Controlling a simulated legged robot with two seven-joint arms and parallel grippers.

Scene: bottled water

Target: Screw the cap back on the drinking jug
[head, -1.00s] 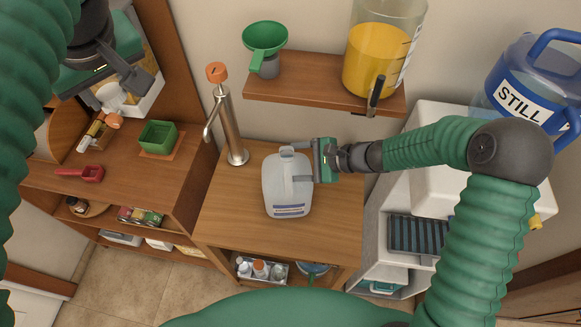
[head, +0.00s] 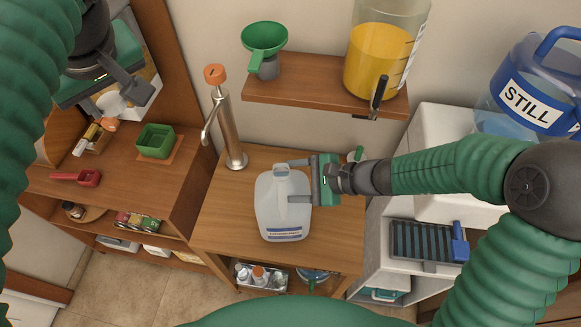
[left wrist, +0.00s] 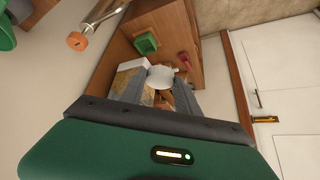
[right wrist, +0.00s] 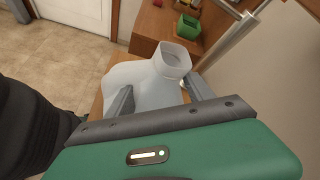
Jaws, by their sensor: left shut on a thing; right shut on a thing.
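The drinking jug (head: 285,212) is pale and translucent, with a label low on its front, over the wooden counter. Its square mouth (right wrist: 173,57) is open and uncovered in the right wrist view. My right gripper (head: 300,182) is shut on the jug near its neck and handle, coming from the right. I cannot tell whether the jug's base touches the counter. My left gripper (head: 118,98) is at the upper left, well apart from the jug, shut on a white round piece, apparently the cap (left wrist: 160,77). The fingers hide part of it.
A steel tap (head: 230,135) with an orange top stands behind the jug. A wall shelf (head: 300,84) holds a green funnel (head: 265,38) and a yellow-filled container (head: 377,62). A green box (head: 155,140) stands on the left cabinet. The counter's left front is clear.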

